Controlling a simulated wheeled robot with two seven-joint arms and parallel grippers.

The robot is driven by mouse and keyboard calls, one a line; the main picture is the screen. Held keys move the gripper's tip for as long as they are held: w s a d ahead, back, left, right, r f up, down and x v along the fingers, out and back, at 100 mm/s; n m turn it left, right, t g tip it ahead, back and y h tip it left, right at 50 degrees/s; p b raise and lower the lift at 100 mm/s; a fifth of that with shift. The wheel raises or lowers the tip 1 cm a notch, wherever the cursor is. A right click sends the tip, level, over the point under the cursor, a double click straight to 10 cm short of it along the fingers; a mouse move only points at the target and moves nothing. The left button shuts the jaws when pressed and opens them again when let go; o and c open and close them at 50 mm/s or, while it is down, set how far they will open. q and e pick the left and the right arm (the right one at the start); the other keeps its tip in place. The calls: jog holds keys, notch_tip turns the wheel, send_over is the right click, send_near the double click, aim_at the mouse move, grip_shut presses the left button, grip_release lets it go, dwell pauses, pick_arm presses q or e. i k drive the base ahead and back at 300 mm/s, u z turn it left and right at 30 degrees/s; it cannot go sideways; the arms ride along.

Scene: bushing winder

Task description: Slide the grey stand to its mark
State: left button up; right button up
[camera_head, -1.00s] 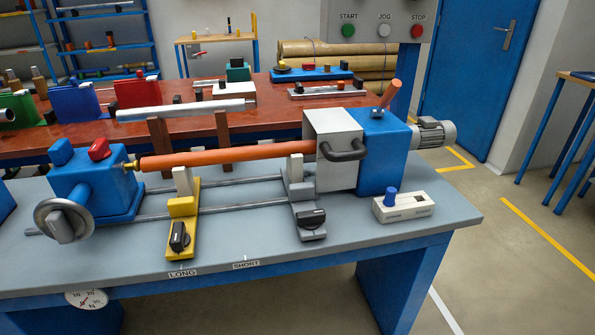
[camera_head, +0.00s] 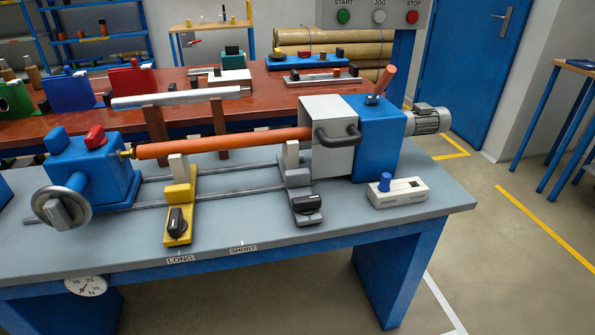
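The grey stand (camera_head: 297,180) sits on the two rails (camera_head: 225,187) of the winder, close to the grey headstock box. It has a pale upright post and a black knob at its front foot. A yellow stand (camera_head: 178,205) sits further left on the rails, its foot at the LONG label (camera_head: 180,259). The SHORT label (camera_head: 243,249) is on the bench edge between the two stands, left of the grey stand's foot. An orange rod (camera_head: 225,142) runs above both posts. Neither of my grippers is in view.
A blue tailstock with a handwheel (camera_head: 62,208) stands at the left end of the bench (camera_head: 330,218). The grey box with a black handle (camera_head: 327,140) and blue motor housing (camera_head: 378,135) stand right. A small control box (camera_head: 397,192) is at the front right.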

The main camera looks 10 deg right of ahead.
aim_at(296, 180)
jog(key=k, duration=1.25)
jog(key=u, duration=0.8)
jog(key=i, duration=2)
jog(key=z, duration=0.9)
